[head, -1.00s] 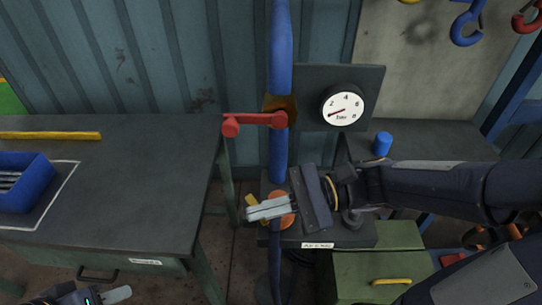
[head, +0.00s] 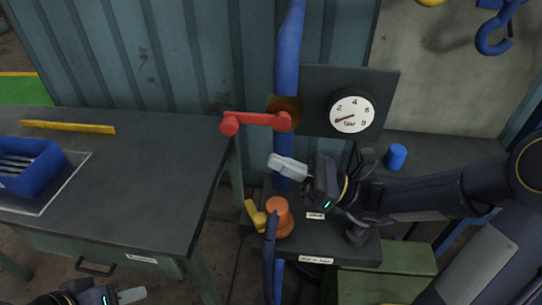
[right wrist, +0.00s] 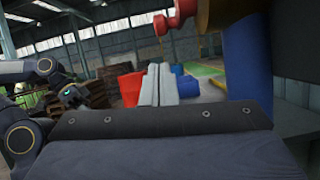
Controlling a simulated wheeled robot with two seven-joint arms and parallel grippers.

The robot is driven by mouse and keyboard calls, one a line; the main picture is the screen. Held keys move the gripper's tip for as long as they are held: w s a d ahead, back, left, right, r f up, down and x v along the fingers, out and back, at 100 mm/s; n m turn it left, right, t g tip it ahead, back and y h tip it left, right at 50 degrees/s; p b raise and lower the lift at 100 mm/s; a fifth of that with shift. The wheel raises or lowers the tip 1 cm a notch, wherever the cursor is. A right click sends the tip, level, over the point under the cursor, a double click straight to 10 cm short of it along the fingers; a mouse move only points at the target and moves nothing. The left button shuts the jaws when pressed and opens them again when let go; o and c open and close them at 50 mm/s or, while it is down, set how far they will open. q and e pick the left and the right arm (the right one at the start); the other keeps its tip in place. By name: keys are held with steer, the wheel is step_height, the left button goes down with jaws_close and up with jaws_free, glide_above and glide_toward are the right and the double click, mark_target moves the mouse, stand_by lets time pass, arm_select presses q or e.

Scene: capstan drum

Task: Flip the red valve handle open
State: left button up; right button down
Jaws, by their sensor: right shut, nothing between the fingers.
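The red valve handle (head: 256,119) lies about level across the blue vertical pipe, its knob end to the left and its pivot on the brass valve body (head: 285,105). In the right wrist view the handle (right wrist: 178,17) shows at the top, above the fingertips. My right gripper (head: 273,162) is shut and empty, in front of the pipe just below the handle, apart from it in the head view. My left gripper (head: 130,295) is at the lower left edge, low in front of the bench; its finger opening is unclear.
A pressure gauge (head: 351,111) sits on a dark panel right of the valve. An orange capstan drum (head: 278,217) with a yellow lever (head: 255,214) stands below. A blue bin (head: 30,165) is on the left bench (head: 150,190); a blue cylinder (head: 396,156) stands at right.

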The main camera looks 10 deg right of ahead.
mark_target(256, 124)
steer(key=x, duration=0.8)
steer(key=shift+a+p, duration=0.2)
steer(key=shift+p, duration=0.25)
steer(key=shift+r, duration=0.1)
